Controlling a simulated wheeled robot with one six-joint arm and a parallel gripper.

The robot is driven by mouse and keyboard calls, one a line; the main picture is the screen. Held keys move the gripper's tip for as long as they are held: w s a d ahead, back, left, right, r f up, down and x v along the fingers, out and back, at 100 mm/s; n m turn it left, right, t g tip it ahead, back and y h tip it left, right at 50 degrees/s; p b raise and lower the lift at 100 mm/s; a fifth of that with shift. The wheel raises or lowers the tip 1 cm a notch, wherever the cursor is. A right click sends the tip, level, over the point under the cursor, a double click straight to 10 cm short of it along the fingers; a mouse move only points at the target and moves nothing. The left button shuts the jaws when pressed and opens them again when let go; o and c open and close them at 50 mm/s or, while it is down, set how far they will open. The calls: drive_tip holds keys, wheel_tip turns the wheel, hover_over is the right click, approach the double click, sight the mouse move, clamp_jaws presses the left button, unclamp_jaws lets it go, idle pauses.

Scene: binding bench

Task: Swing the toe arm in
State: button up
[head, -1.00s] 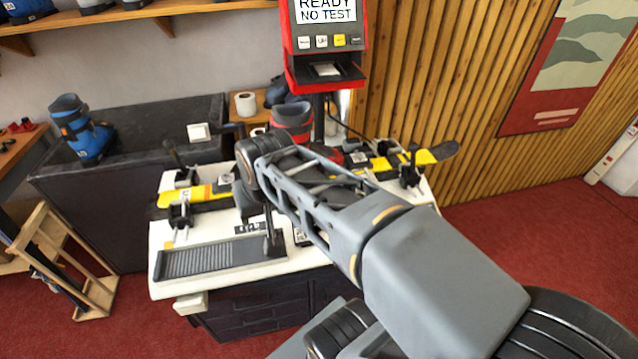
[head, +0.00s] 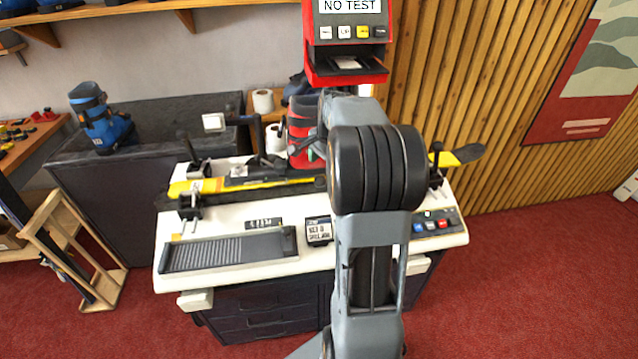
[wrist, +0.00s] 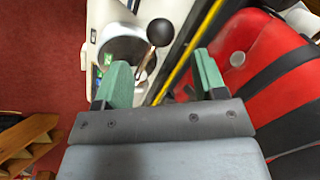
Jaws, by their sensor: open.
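My gripper (wrist: 161,62) is open in the wrist view, with its two green fingers apart and nothing held between them. A black ball knob (wrist: 160,32) on a thin rod shows beyond the fingertips, between them in the picture; it may be the toe arm, but I cannot tell for sure. I see no contact with it. A red boot (wrist: 262,55) with black straps is close on the right. In the head view the boot (head: 300,117) stands over the yellow and black ski (head: 215,186), and my arm hides most of my gripper and the boot's right side.
The white bench top (head: 235,217) carries clamps, a ribbed grey plate (head: 228,251), a small label display (head: 319,230) and a button panel (head: 435,223). A red tester (head: 345,45) stands behind. A wooden rack (head: 75,235) is at left.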

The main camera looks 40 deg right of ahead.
sight(320, 178)
drive_tip(key=f, duration=0.2)
drive_tip(key=w+f, duration=0.1)
drive_tip(key=f, duration=0.5)
drive_tip(key=shift+w+a+f, duration=0.15)
drive_tip(key=shift+w, duration=0.2)
drive_tip(key=shift+c, duration=0.2)
clamp_jaws()
drive_tip(key=shift+a, duration=0.1)
